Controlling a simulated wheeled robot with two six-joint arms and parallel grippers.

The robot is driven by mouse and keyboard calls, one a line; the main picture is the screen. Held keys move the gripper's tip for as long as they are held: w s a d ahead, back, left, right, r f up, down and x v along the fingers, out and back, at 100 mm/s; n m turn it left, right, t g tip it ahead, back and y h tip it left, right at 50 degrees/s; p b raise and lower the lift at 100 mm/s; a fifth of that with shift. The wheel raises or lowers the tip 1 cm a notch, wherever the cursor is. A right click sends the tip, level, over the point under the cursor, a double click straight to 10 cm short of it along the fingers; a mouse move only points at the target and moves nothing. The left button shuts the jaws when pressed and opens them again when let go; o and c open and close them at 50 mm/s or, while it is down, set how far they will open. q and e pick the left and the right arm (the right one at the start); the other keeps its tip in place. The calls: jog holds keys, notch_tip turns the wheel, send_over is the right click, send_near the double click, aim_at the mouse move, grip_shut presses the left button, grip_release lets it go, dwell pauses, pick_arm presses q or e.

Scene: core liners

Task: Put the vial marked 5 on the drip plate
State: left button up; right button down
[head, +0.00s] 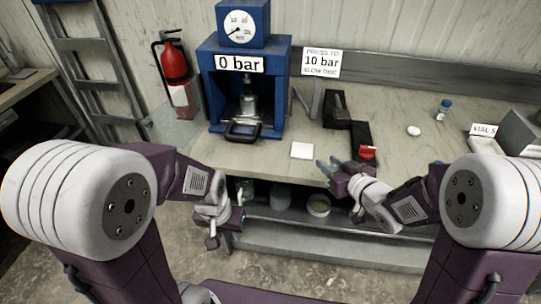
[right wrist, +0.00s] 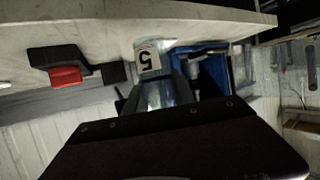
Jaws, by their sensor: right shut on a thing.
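The vial is hard to make out in the head view.
A blue press (head: 213,88) marked 0 bar stands left of the plate. A dark base with a red part (head: 367,153) lies to the right. A blue-capped vial (head: 444,108), a white disc (head: 413,131) and a VIAL 5 sign (head: 484,130) are further right.

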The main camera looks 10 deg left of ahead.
jog(key=shift+s+a, duration=0.1)
jog(key=shift+a, duration=0.1)
jog(key=w+a, duration=0.3)
jog(key=w, duration=0.2)
jog(key=w+a+p, duration=0.1)
jog(key=w+a, duration=0.1)
jog(key=w, duration=0.3)
jog(key=w+a+p, duration=0.1)
jog(key=w+a, duration=0.2)
jog(key=w, duration=0.2)
jog(key=shift+w+a, duration=0.25)
jog(key=shift+a, duration=0.05)
jog(key=shift+w+a+f, duration=0.1)
jog(key=shift+w+a, duration=0.05)
jog(key=shift+w, duration=0.05)
notch_tip(320, 180, down, 3)
jog(key=shift+f, duration=0.1)
